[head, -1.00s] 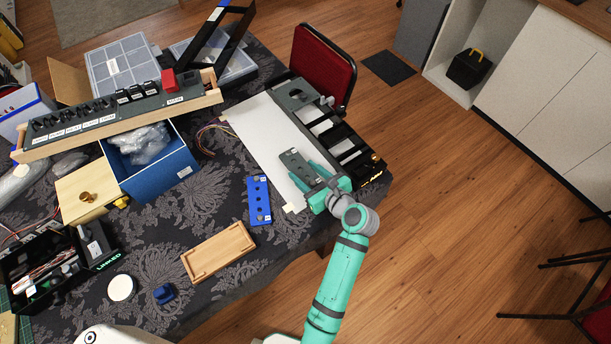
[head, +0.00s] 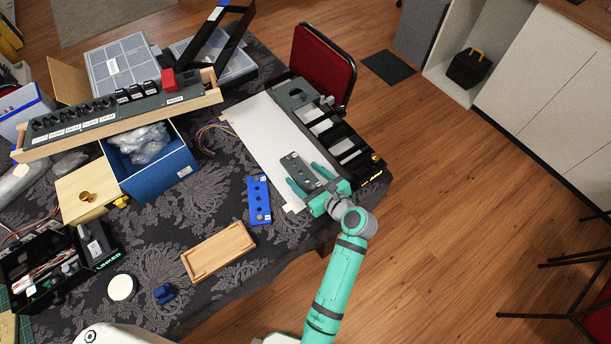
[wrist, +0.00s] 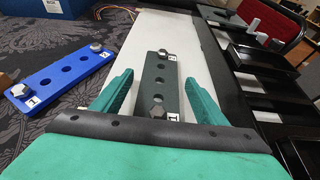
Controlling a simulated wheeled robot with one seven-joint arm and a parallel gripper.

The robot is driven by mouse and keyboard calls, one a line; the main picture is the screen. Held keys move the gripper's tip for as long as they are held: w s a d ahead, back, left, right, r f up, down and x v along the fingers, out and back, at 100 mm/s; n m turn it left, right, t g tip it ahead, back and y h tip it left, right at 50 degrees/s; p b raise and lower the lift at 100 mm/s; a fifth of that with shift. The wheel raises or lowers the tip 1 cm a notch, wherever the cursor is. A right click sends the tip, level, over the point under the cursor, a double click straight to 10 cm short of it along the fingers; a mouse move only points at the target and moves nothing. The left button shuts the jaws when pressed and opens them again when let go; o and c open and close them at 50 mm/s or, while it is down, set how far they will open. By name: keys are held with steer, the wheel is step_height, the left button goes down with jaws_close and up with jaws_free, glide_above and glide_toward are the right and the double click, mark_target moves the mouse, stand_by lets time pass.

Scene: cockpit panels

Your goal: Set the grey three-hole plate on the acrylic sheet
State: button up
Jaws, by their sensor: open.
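The grey three-hole plate (head: 296,166) lies on the white acrylic sheet (head: 262,137), near its front right end. In the wrist view the plate (wrist: 161,84) points away from me, with a bolt head and a small white label at each end. My gripper (head: 303,173) is open, with one green finger on each side of the plate. The wrist view shows gaps between the plate and both fingers (wrist: 158,80). The plate's near end is close to the gripper's palm. The sheet (wrist: 140,45) shows on both sides of the plate.
A blue three-hole plate (head: 259,200) lies on the dark cloth left of the sheet. A black panel with slots (head: 345,150) runs along the sheet's right side. A wooden tray (head: 219,252) lies nearer the front. A red chair (head: 323,62) stands behind the table.

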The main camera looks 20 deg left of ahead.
steer(key=v, duration=1.2)
steer(key=shift+r, duration=0.1)
steer(key=shift+w, duration=0.15)
